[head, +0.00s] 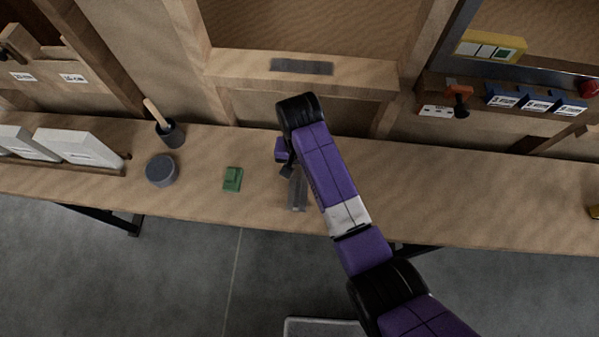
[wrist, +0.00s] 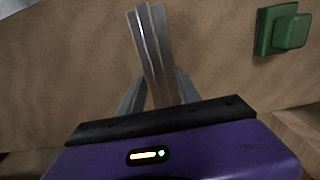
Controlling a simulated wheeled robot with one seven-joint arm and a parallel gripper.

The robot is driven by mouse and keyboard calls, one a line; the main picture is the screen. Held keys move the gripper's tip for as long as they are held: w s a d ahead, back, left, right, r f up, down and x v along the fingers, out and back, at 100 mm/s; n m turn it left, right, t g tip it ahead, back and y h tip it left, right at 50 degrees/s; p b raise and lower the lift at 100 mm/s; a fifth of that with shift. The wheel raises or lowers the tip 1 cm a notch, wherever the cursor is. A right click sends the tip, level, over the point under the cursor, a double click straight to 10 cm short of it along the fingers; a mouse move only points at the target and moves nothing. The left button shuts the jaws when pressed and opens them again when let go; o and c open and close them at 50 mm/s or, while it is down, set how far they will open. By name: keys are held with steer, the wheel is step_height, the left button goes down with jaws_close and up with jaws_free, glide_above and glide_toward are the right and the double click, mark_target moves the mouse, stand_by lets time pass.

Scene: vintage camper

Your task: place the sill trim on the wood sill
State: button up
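The sill trim, a long grey metal strip with a raised ridge, shows at the workbench (head: 260,205) in the head view (head: 298,194) and at the wrist view's upper middle (wrist: 150,35). My gripper (head: 289,172) is at the trim's far end, with one finger on each side of the trim in the wrist view (wrist: 161,78). The fingertips look close against its edges; I cannot tell whether they press on it or whether the trim is lifted. The wood sill (head: 365,76) runs under the window behind the bench. A dark grey strip (head: 301,66) lies on it.
A green block (head: 232,179) lies left of the trim, also in the wrist view (wrist: 290,32). Further left are a round grey tin (head: 160,170) and a dark pot with a wooden handle (head: 171,133). The bench right of my arm is mostly clear.

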steer(key=shift+f, duration=0.95)
jaws_close()
steer(key=shift+r, duration=0.15)
